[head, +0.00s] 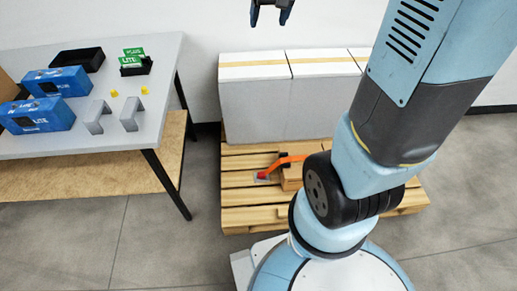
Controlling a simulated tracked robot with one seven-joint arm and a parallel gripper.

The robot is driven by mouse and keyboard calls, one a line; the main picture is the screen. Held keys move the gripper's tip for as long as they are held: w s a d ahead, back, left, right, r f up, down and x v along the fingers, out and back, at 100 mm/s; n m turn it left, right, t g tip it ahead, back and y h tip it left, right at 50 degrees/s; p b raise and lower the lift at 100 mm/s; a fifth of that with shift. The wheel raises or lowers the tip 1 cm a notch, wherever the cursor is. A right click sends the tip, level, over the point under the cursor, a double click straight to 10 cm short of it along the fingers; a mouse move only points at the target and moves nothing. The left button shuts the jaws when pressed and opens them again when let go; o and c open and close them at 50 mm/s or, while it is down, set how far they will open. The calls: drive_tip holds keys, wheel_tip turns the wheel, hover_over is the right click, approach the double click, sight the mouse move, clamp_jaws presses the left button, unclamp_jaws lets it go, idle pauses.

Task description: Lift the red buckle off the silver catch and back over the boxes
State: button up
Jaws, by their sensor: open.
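The red buckle (273,168) lies low on the front of the wooden pallet, at the end of an orange strap (292,159). The grey boxes (270,105) with white tops stand on the pallet behind the buckle. My gripper (270,14) is at the top edge, open and empty, fingers pointing down, above the boxes in the picture and well away from the buckle.
The pallet (245,217) has bare slats in front, with a wooden block (291,178) under the strap. My arm hides its right part. A grey table (90,140) at left holds blue boxes (57,81), black trays and metal brackets. Floor between table and pallet is clear.

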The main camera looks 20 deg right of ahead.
drive_tip(key=w+f+g, duration=0.1)
drive_tip(key=w+f, duration=1.2)
drive_tip(key=f, duration=0.4)
drive_tip(key=m+g, duration=0.2)
drive_tip(key=g, duration=0.1)
hover_over(261, 173)
wheel_tip(261, 173, down, 60)
drive_tip(key=shift+h, duration=0.3)
wheel_tip(261, 173, down, 14)
drive_tip(key=shift+s+d+r, duration=0.1)
drive_tip(key=shift+s+r, duration=0.05)
